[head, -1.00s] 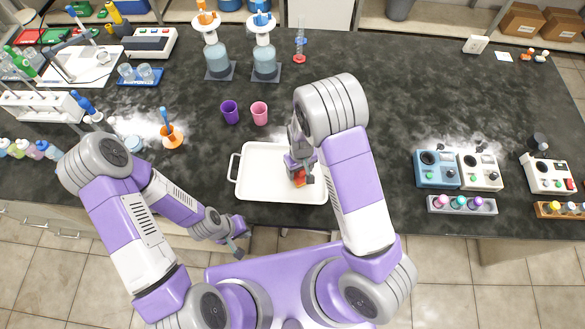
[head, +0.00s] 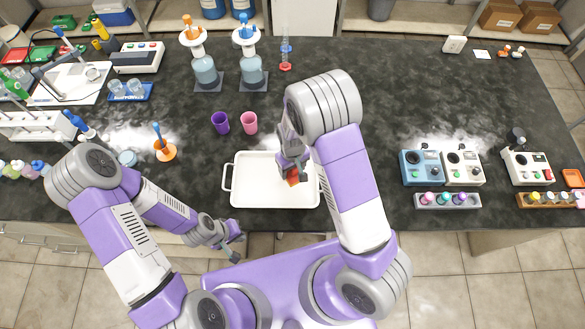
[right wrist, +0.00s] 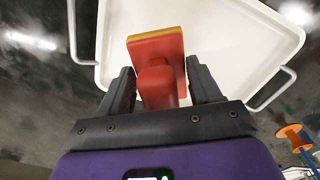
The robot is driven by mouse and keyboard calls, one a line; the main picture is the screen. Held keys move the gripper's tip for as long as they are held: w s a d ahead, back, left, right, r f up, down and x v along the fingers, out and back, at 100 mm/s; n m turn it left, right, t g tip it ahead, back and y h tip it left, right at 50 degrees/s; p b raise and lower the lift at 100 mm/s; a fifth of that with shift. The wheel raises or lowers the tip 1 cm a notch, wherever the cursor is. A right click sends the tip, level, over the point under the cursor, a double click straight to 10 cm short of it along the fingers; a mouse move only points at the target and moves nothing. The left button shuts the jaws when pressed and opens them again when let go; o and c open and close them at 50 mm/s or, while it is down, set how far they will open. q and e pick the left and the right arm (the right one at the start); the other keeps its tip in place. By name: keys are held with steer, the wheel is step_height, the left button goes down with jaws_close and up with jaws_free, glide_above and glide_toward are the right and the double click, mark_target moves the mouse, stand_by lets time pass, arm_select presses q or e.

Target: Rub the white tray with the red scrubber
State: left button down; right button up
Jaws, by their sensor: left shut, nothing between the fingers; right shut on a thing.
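The white tray (head: 258,190) lies on the dark bench near its front edge, in front of my body. It also shows in the right wrist view (right wrist: 215,40). The red scrubber (right wrist: 157,50) is a red block with a yellow edge and a red handle. My right gripper (right wrist: 160,88) is shut on its handle. In the head view my right gripper (head: 294,172) and the scrubber (head: 293,181) are over the right half of the tray; whether the scrubber touches it I cannot tell. My left gripper (head: 230,240) is shut and empty, off the bench's front edge.
A purple cup (head: 220,123) and a pink cup (head: 249,123) stand just behind the tray. An orange holder (head: 165,151) stands to its left. Blue and white devices (head: 421,167) stand at the right. The bench between tray and devices is mostly clear.

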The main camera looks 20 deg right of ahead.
steer(key=shift+r, duration=0.4)
steer(key=shift+r+p, duration=1.2)
steer(key=shift+r, duration=0.25)
steer(key=shift+f, duration=0.1)
